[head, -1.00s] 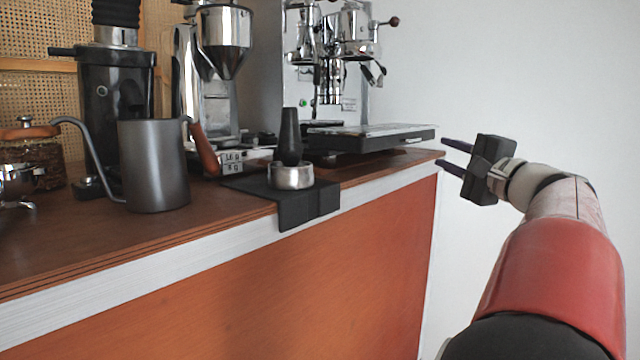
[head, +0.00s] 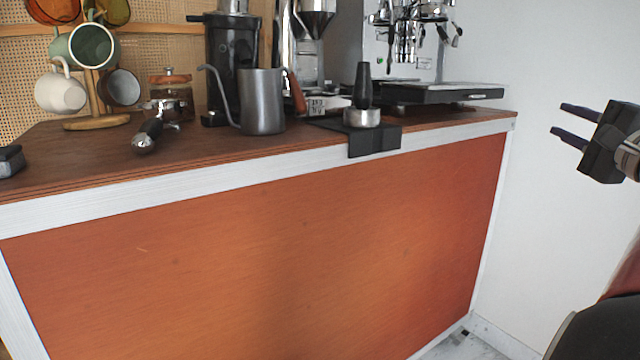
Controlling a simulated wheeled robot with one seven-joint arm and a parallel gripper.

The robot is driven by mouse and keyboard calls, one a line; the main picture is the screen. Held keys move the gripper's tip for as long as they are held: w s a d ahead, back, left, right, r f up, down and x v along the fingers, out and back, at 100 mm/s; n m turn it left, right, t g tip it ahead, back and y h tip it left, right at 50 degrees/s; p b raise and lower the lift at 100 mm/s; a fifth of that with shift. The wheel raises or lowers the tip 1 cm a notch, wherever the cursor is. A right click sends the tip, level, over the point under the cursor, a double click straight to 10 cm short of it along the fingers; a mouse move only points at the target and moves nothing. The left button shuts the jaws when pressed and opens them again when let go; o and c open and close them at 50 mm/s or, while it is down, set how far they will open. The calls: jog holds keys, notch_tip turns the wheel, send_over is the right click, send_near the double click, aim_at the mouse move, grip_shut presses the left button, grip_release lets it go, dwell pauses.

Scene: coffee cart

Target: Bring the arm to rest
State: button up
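My gripper (head: 573,123) is at the right side of the head view, in front of the white wall. Its two dark fingers point left and stand apart with nothing between them. It is to the right of the cart's right end and touches nothing. The coffee cart (head: 270,245) has an orange front panel, a white frame and a brown top. Most of my arm is outside the picture; a part of it shows at the lower right.
On the cart top stand a grey kettle (head: 262,103), a tamper (head: 363,90) on a black mat (head: 374,142), a portafilter (head: 150,132), a mug rack (head: 97,121), a grinder (head: 232,60) and an espresso machine (head: 440,93). Free floor shows at the lower right.

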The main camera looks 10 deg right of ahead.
jog(key=w+a+f+n+g+y+p, duration=0.15)
jog(key=a+f+n+g, duration=0.35)
jog(key=a, duration=0.7)
jog(key=w+a+f+n+g+y+p, duration=0.1)
jog(key=a+f+n+g+y+p, duration=0.15)
jog(key=a+f, duration=0.6)
jog(key=s+a+f+n+g+h+p, duration=0.4)
jog(key=s+a+f+n+g, duration=0.2)
jog(key=s+a+f+n, duration=0.5)
jog(key=s+a+f, duration=0.2)
jog(key=s+a, duration=0.2)
jog(key=s, duration=0.1)
jog(key=shift+a+g, duration=0.15)
jog(key=shift+g, duration=0.2)
jog(key=shift+n, duration=0.25)
